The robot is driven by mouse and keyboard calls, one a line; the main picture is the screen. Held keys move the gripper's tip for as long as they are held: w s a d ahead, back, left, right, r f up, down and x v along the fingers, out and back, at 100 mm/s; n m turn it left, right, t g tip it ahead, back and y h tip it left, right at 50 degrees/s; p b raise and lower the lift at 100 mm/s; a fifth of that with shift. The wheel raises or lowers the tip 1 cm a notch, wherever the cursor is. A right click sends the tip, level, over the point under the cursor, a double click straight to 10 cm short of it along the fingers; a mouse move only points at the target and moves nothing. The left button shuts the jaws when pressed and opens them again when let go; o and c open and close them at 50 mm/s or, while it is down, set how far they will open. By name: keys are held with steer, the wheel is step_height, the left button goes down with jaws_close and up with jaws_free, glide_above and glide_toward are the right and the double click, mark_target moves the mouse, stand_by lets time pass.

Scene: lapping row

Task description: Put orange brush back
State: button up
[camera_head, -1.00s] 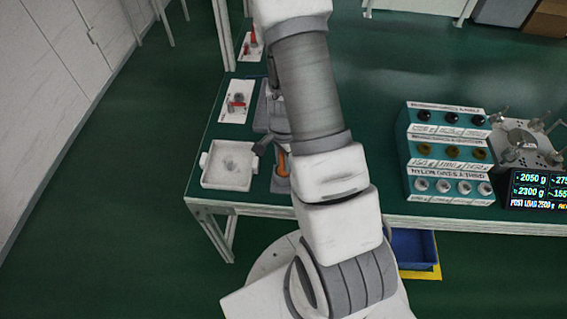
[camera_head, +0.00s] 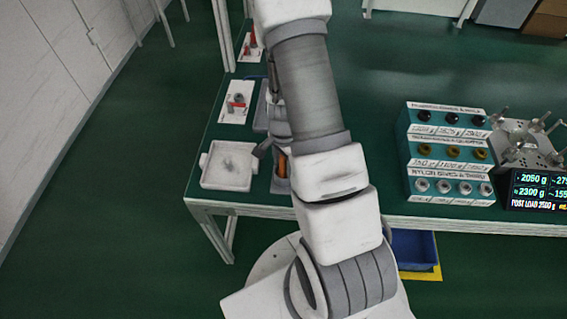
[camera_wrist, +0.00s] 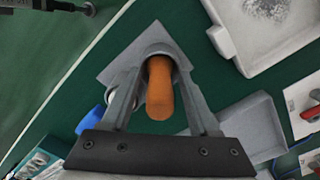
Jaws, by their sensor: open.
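The orange brush (camera_wrist: 160,92) shows as an orange handle, seen nearly end-on, between the two fingers of my gripper (camera_wrist: 157,66) in the wrist view. The fingers are open and stand on both sides of the handle; I cannot tell whether either touches it. A grey plate or holder (camera_wrist: 122,68) lies beyond the fingertips, and the lower end of the brush is hidden. In the head view the orange handle (camera_head: 283,165) shows at the bench's left end, partly covered by my arm, which hides most of my gripper.
A white square tray (camera_head: 228,183) stands left of the brush; its rim also shows in the wrist view (camera_wrist: 222,42). A white plate (camera_head: 236,118) with a red-handled tool lies behind it. Blue racks (camera_head: 407,150) with labelled rows and a metal fixture (camera_head: 525,148) stand right. The middle bench is clear.

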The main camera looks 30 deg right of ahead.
step_height(320, 180, up, 12)
steer(key=shift+a+r+p, duration=0.1)
steer(key=shift+r+p, duration=0.1)
steer(key=shift+p, duration=0.7)
steer(key=s+a+r+n+t, duration=0.25)
steer(key=a+r+n, duration=0.3)
steer(key=r, duration=0.55)
steer(key=s+a+r+n+t, duration=0.2)
steer(key=s+a+r+n, duration=0.3)
steer(key=r, duration=0.6)
steer(key=s+r+n+t, duration=0.1)
steer(key=s+r+n, duration=0.3)
steer(key=s+n, duration=0.1)
steer(key=shift+r, duration=0.1)
